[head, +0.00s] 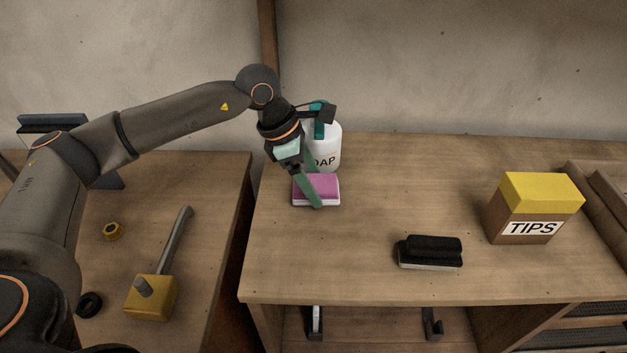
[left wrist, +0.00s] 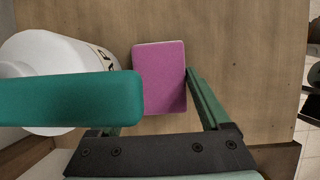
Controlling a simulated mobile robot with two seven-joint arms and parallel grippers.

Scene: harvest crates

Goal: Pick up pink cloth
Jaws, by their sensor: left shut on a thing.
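The pink cloth (head: 311,186) is a folded, block-like piece with a pink top and a white lower layer. It lies at the left back of the right-hand table, in front of the soap bottle. My left gripper (head: 317,191) reaches down over it, with its green fingers at the cloth's sides. In the left wrist view the pink cloth (left wrist: 160,75) sits between the fingers, and the right finger meets its edge. The left finger is mostly hidden behind the teal pump head. The gripper is shut on the cloth, which looks to be at table level. My right gripper is not in view.
The white soap bottle (head: 328,146) with its teal pump (left wrist: 70,98) stands very close to my left gripper. A black brush (head: 430,253) and a TIPS box (head: 533,208) are farther right. A mallet (head: 152,297) lies on the left table.

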